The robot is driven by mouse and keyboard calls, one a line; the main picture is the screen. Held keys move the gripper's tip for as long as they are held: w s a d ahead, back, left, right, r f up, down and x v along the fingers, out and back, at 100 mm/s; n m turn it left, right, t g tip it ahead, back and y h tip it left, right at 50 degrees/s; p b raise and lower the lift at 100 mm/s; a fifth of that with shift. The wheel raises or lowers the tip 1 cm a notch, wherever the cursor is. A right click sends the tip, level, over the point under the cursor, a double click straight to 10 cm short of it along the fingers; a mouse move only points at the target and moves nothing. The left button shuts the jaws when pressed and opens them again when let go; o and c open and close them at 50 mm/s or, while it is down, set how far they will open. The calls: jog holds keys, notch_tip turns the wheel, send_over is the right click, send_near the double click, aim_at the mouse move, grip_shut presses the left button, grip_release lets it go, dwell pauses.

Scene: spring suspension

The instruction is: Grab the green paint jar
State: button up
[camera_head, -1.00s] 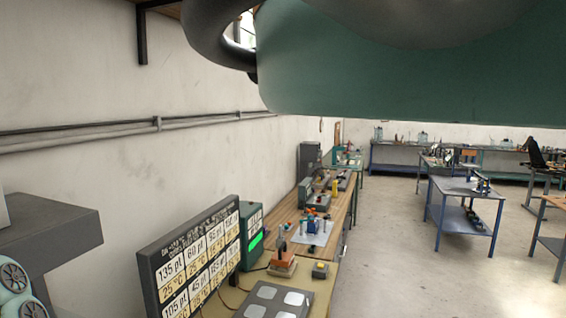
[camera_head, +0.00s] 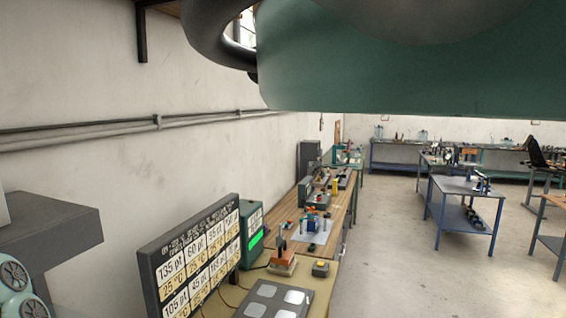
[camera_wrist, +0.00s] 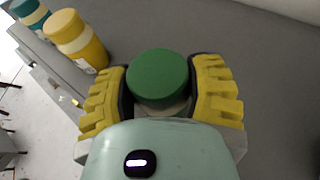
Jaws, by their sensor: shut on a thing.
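The green paint jar (camera_wrist: 158,78) shows in the wrist view, its round green lid up, with a pale body partly seen below the lid. My gripper (camera_wrist: 163,88) is shut on the jar, with a yellow ribbed finger on each side of it. The jar's lower part is hidden behind my gripper's body. The head view does not show the jar or my gripper.
In the wrist view a yellow paint jar (camera_wrist: 76,40) and a teal-lidded jar (camera_wrist: 30,14) stand to the left on a grey surface (camera_wrist: 262,40). In the head view a workbench (camera_head: 322,262) with a sign board (camera_head: 190,262) runs along the wall.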

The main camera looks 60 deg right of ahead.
jog(key=shift+r+b, duration=0.25)
jog(key=shift+b, duration=0.05)
jog(key=shift+r+b, duration=0.9)
jog(key=shift+b, duration=0.05)
jog(key=shift+r+b, duration=1.85)
jog(key=shift+r, duration=2.05)
